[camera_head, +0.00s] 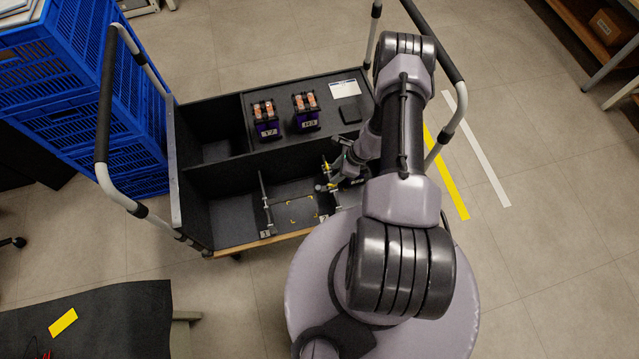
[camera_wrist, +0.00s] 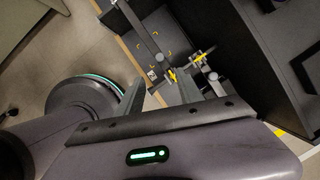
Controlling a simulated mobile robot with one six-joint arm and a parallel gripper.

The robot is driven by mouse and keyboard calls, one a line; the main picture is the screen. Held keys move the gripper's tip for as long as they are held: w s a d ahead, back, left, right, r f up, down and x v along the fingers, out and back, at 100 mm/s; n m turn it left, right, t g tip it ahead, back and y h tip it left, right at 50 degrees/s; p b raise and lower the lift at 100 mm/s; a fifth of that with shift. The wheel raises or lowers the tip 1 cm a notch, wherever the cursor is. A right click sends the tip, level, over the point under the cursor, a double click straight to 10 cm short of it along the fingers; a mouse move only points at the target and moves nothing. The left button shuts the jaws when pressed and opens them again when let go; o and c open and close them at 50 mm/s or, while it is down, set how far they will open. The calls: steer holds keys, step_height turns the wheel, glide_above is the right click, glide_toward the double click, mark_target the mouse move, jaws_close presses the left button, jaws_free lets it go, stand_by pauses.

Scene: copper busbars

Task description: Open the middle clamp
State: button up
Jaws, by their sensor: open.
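The middle clamp (camera_head: 325,178) is a dark bar with yellow parts in the front compartment of the cart. My gripper (camera_head: 338,174) is over its right side and partly covers it. In the wrist view, my gripper (camera_wrist: 172,82) is open, with its two fingers apart. A clamp bar with a yellow-marked end (camera_wrist: 172,75) shows between and beyond the fingers. Another yellow-marked clamp part (camera_wrist: 200,57) lies close to the right finger. I cannot tell whether either finger touches a clamp. The left clamp (camera_head: 265,205) stands apart to the left.
Two purple-based blocks with copper tops (camera_head: 265,120) (camera_head: 306,110) stand in the cart's rear compartment, near a white card (camera_head: 344,88). Yellow corner marks lie on the compartment floor between the clamps. Cart walls and handles (camera_head: 104,110) surround the area. Blue crates (camera_head: 75,90) stand left.

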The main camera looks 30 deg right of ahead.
mark_target(318, 188)
steer(key=b+x, duration=0.5)
steer(key=x, duration=0.9)
steer(key=shift+a+f+b, duration=0.15)
steer(key=shift+f+b, duration=0.05)
steer(key=shift+b, duration=0.15)
steer(key=shift+w, duration=0.1)
jaws_close()
steer(key=shift+r, duration=0.1)
